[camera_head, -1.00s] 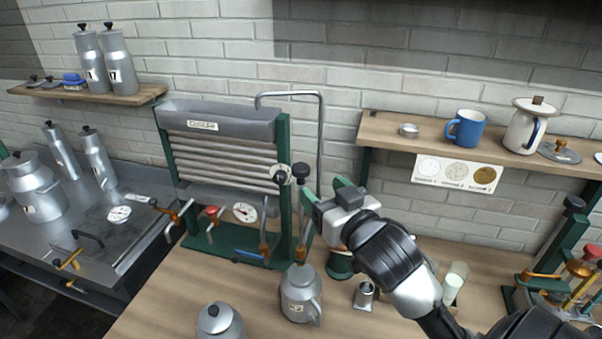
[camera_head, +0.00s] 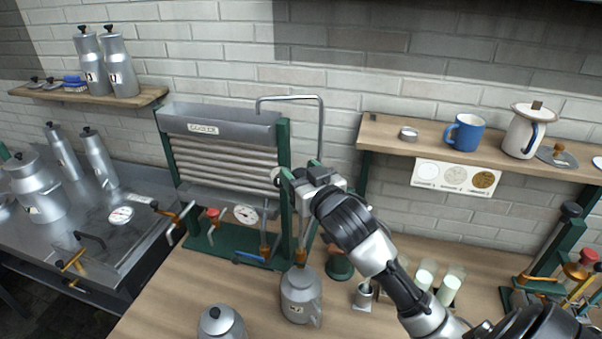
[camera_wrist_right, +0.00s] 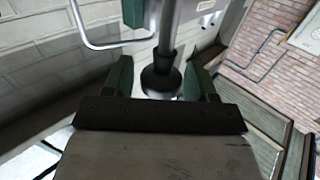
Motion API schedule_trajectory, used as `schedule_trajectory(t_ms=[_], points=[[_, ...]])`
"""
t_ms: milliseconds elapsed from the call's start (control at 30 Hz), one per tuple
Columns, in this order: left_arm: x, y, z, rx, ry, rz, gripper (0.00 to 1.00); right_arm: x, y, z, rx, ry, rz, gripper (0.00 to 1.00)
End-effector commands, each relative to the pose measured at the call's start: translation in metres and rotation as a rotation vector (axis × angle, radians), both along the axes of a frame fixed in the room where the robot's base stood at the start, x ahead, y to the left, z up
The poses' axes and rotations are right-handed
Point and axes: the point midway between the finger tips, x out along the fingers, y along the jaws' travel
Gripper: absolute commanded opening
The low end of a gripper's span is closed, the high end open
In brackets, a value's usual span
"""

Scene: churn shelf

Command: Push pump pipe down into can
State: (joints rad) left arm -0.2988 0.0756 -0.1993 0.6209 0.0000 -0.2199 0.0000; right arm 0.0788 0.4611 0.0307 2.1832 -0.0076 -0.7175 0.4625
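The pump pipe (camera_wrist_right: 170,28) is a grey tube with a black knob (camera_wrist_right: 160,80). In the head view it stands over a small grey can (camera_head: 301,297) with a side handle, and my gripper hides its top. My right gripper (camera_head: 301,178) has its green fingers apart, one on each side of the knob. In the right wrist view the knob sits between the fingers (camera_wrist_right: 164,80); whether they touch it is not clear. The can's mouth is hard to make out. My left gripper is not in view.
A green-framed cooler (camera_head: 222,160) stands just left of the fingers. Another grey can (camera_head: 220,322) is at the front. A metal cup (camera_head: 364,295) and glasses of milk (camera_head: 449,287) stand on the table to the right. A shelf (camera_head: 400,140) is behind.

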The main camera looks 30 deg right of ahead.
Motion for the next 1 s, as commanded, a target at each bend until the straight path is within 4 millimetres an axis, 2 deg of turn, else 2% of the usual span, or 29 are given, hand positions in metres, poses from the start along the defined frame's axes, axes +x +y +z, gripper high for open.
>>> schedule_trajectory(t_ms=[33, 367, 467, 567, 900, 1000], points=[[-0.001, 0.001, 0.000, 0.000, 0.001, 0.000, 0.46, 0.000, 0.000, 0.000, 0.000, 0.000, 0.000, 0.49], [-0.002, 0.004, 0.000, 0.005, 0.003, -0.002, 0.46, 0.000, 0.000, 0.000, 0.000, 0.000, 0.000, 0.00], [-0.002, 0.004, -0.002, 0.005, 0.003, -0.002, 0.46, 0.000, 0.000, -0.002, 0.000, 0.001, 0.000, 0.00], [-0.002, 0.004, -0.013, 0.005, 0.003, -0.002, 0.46, 0.000, 0.000, -0.018, 0.002, 0.002, 0.000, 0.00], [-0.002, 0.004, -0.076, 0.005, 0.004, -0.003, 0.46, 0.000, 0.000, -0.116, 0.002, 0.004, -0.001, 0.00], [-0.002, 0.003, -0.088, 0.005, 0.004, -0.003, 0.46, 0.000, 0.000, -0.137, 0.002, 0.003, -0.002, 0.00]])
